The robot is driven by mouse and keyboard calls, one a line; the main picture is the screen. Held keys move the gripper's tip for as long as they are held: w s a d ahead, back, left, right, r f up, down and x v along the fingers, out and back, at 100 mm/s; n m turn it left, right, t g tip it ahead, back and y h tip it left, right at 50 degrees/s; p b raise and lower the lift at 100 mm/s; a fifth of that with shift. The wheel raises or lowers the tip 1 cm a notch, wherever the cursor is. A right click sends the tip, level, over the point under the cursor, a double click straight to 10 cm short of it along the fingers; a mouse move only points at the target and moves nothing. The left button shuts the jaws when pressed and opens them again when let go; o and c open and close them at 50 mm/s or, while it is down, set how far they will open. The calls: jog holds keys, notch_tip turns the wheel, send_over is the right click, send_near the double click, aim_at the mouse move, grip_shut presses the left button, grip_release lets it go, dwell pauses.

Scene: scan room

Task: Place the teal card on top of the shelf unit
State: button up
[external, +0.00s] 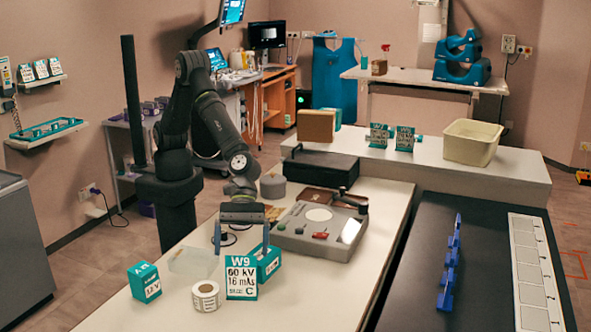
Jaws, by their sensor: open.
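A teal-and-white card (241,283) marked W9 stands upright near the front of the white table. A teal box (268,262) is close behind it at its right. My gripper (241,247) is open and points down, its two fingers spread about as wide as the card, just above and behind its top edge. Nothing shows held between the fingers, and I cannot tell their exact depth from the card. The long white raised unit (500,177) at the back right appears to be the shelf unit. Two similar teal cards (379,136) (404,139) stand on its top.
A teal-white box (145,282), a clear tray (193,262) and a label roll (205,296) flank the card. A grey device (318,235) and black case (320,169) lie towards the shelf. A brown box (317,126) and cream bin (471,143) occupy its ends.

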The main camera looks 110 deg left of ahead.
aim_at(241, 263)
jog(key=shift+x, duration=2.7)
jog(key=shift+a+f, duration=0.1)
jog(key=shift+a, duration=0.05)
